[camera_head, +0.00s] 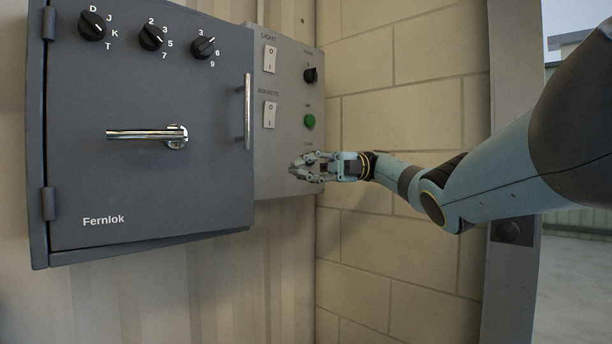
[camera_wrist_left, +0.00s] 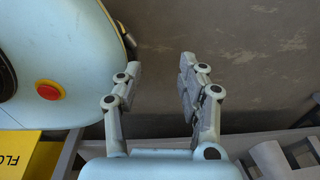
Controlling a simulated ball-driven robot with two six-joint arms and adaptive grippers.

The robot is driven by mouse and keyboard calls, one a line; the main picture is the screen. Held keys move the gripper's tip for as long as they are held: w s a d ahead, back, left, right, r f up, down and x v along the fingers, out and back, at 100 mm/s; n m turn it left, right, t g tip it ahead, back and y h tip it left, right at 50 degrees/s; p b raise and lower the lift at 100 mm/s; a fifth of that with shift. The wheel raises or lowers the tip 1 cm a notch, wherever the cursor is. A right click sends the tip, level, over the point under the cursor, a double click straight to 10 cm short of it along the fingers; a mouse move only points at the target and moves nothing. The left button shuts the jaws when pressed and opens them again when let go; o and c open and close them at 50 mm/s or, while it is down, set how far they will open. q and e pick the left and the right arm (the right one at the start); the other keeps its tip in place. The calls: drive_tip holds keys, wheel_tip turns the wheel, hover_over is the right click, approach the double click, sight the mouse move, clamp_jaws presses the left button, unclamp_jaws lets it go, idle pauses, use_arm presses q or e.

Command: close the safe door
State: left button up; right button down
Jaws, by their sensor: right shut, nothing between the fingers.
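The dark grey safe (camera_head: 38,225) hangs on the wall at the left of the head view. Its door (camera_head: 90,180), marked Fernlok, has hinges on the left, three black dials along the top, a horizontal chrome lever (camera_head: 147,134) and a vertical pull bar (camera_head: 247,112) near its right edge. The door sits close over the body; I cannot tell whether a narrow gap is left. My right gripper (camera_head: 303,168) is shut and empty, right of the door's edge and in front of the panel. My left gripper (camera_wrist_left: 160,66) is open and empty in the left wrist view.
A grey control panel (camera_head: 290,125) with two rocker switches, a black knob and a green button (camera_head: 309,121) is beside the safe. A pale block wall (camera_head: 400,110) lies behind my right arm. A yellow lettered object (camera_wrist_left: 28,150) shows in the left wrist view.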

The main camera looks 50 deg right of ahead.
drive_tip(key=w+a+f+m+t+h+p, duration=0.2)
drive_tip(key=w+a+f+m, duration=0.15)
drive_tip(key=f, duration=0.45)
drive_tip(key=w+a+f+m+t+h+p, duration=0.1)
drive_tip(key=w+a+f+m+t+p, duration=0.2)
drive_tip(key=a+f+m, duration=0.35)
drive_tip(key=m+t+h+p, duration=0.6)
drive_tip(key=m+h+p, duration=1)
drive_tip(key=m, duration=0.8)
approach(244, 186)
drive_tip(key=shift+h, duration=0.9)
drive_tip(key=p+x, duration=0.1)
drive_tip(key=x, duration=0.3)
drive_tip(key=a+p+x, duration=0.1)
drive_tip(key=x, duration=0.1)
drive_tip(key=shift+w+p, duration=0.3)
drive_tip(key=shift+w+d+f, duration=0.15)
drive_tip(key=shift+w, duration=0.3)
use_arm(q)
wheel_tip(244, 186, up, 24)
drive_tip(key=w, duration=0.2)
drive_tip(key=shift+w+f+t, duration=0.25)
drive_tip(key=shift+w+t, duration=0.05)
drive_tip(key=shift+w, duration=0.05)
